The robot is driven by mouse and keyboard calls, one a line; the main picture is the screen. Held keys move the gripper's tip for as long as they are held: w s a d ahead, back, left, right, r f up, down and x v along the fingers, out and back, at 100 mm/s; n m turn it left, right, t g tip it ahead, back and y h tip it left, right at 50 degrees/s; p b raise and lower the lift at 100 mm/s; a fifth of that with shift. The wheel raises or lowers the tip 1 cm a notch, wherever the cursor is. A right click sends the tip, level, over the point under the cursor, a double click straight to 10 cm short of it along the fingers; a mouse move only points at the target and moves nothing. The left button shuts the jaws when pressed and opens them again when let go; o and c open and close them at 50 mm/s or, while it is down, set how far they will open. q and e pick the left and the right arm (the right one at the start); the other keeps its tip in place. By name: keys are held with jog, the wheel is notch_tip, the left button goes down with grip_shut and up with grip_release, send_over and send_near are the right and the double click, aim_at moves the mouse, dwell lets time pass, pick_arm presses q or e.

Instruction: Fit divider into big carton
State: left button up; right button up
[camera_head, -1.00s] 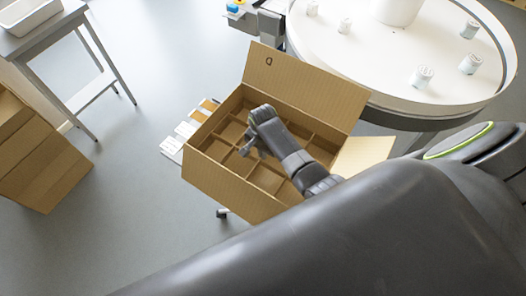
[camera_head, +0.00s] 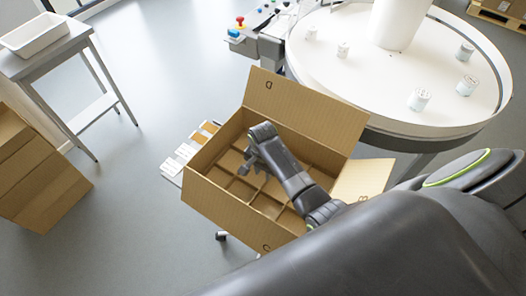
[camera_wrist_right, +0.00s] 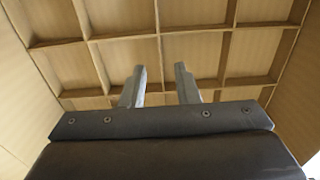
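The big carton (camera_head: 215,195) stands open in the middle of the head view, its flaps spread. The cardboard divider (camera_head: 268,203) lies inside it as a grid of cells. The divider also fills the upper part of the right wrist view (camera_wrist_right: 158,48), with carton walls on both sides. My right gripper (camera_head: 250,170) is over the carton, above the divider. In the right wrist view its two fingers (camera_wrist_right: 160,85) are apart with nothing between them. Whether the fingertips touch the divider cannot be told. My left gripper is not in view.
A round white table (camera_head: 385,75) with several small white cups stands behind the carton. A grey side table (camera_head: 45,62) with a white tray (camera_head: 35,37) is at the upper left. Stacked cardboard boxes (camera_head: 38,180) stand at the left.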

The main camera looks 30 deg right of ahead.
notch_tip(320, 180, up, 15)
jog(key=p, duration=0.1)
jog(key=shift+f, duration=0.1)
dwell(0.9)
